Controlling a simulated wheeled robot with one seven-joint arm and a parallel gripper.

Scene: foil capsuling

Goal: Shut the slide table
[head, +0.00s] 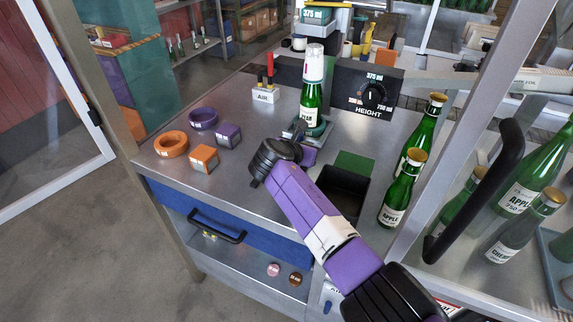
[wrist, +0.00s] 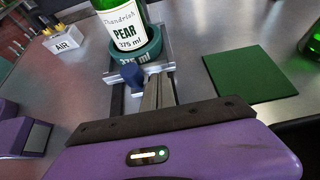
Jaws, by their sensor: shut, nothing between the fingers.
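The slide table (wrist: 180,72) is a metal plate on rails with a blue knob (wrist: 128,80) at its front. It carries a green bottle labelled PEAR 375 ml (wrist: 124,30) in a teal cup (wrist: 150,52). In the head view, the bottle (head: 311,107) stands upright with a white capsule (head: 315,63) over its neck, close in front of the machine. My gripper (wrist: 157,80) is shut and empty, its fingers low at the front of the slide, just right of the knob. I cannot tell whether they touch it. In the head view, my wrist partly hides the slide.
The AIR block (head: 264,96) with levers stands left of the slide, and the HEIGHT dial (head: 373,95) is behind right. A green pad (head: 355,163) and dark bin (head: 341,190) lie right. Apple bottles (head: 401,190) stand farther right. Orange and purple rings (head: 171,144) and blocks sit left.

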